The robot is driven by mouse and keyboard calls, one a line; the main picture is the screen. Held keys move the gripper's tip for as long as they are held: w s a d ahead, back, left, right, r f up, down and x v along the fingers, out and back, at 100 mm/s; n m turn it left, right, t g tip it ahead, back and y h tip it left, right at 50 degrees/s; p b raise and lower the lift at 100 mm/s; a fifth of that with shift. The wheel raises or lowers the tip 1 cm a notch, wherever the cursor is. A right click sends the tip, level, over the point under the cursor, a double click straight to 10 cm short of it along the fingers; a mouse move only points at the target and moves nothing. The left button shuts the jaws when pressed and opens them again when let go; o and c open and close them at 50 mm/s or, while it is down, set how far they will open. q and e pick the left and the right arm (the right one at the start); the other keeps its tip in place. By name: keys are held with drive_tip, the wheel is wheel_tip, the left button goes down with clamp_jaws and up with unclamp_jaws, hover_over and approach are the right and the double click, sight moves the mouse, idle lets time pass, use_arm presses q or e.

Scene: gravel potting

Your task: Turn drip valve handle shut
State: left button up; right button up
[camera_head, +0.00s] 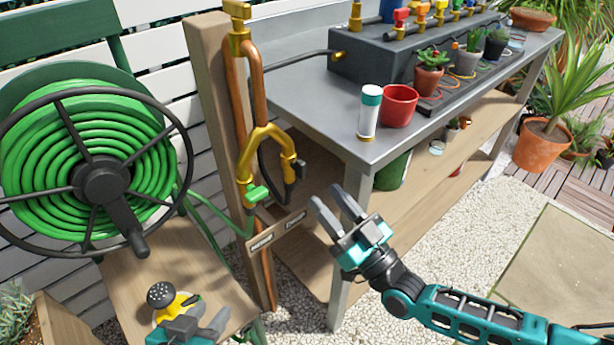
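A brass Y-shaped splitter (266,140) hangs from a copper pipe on the wooden post. Its left leg ends at a green valve handle (257,194) with a green hose below. Which handle position is open or shut is too small to tell. My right gripper (327,194) is open and empty, lower right of the splitter and apart from it. My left gripper (208,313) is at the bottom, seemingly open, close to a yellow and black spray nozzle (172,304).
A green hose reel (103,180) stands left of the post. A metal bench (300,88) at right bears a white-green canister (369,112), a red cup (399,105), and a dark box (372,62) with coloured valves. A small label board (276,231) crosses below the splitter.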

sight(304, 172)
drive_tip(key=x, duration=0.7)
drive_tip(key=shift+b, duration=0.35)
drive_tip(key=shift+f, duration=0.1)
clamp_jaws()
